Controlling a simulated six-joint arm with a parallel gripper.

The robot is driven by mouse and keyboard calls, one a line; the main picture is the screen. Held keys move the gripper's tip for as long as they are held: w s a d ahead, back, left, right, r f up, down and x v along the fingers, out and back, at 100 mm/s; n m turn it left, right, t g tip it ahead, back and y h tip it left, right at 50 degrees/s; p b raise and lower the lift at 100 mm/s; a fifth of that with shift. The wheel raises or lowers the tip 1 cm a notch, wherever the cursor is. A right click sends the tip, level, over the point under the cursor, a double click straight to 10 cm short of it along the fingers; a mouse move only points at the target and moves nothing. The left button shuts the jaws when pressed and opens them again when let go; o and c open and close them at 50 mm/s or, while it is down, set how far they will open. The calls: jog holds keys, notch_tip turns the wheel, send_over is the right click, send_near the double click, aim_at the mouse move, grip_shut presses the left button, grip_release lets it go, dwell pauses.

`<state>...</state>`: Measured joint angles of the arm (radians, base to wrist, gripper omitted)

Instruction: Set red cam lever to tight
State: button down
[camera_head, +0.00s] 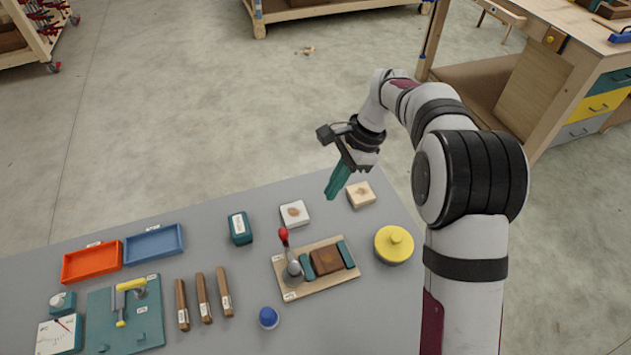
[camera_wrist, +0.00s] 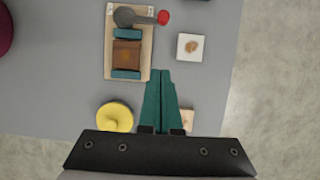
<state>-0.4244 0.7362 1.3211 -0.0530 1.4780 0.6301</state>
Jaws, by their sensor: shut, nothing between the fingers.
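The red cam lever (camera_head: 284,238) has a red knob on a grey arm and stands up from a grey round base on a light wooden board (camera_head: 318,287). In the wrist view the red knob (camera_wrist: 163,17) points to the right of its base. A brown block (camera_head: 327,260) sits between two teal jaws on the same board. My gripper (camera_head: 336,185) has teal fingers and is shut and empty. It is above the back edge of the table, apart from the lever, behind it and to its right.
A white square block (camera_head: 294,214), a light wooden block (camera_head: 361,195) and a yellow round lid (camera_head: 394,245) stand around the board. A blue knob (camera_head: 268,317), several brown handles (camera_head: 202,298) and a teal fixture with a yellow lever (camera_head: 131,288) lie left. Trays (camera_head: 153,243) are farther left.

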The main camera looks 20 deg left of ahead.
aim_at(289, 251)
jog(key=shift+w+a+f, duration=0.1)
jog(key=shift+a+f, duration=0.05)
jog(key=x, duration=0.9)
jog(key=shift+f, duration=0.1)
jog(key=shift+s+a+f, duration=0.2)
jog(key=shift+s+a, duration=0.35)
jog(key=shift+s, duration=0.05)
jog(key=shift+s+a+f, duration=0.2)
jog(key=shift+s+a, duration=0.75)
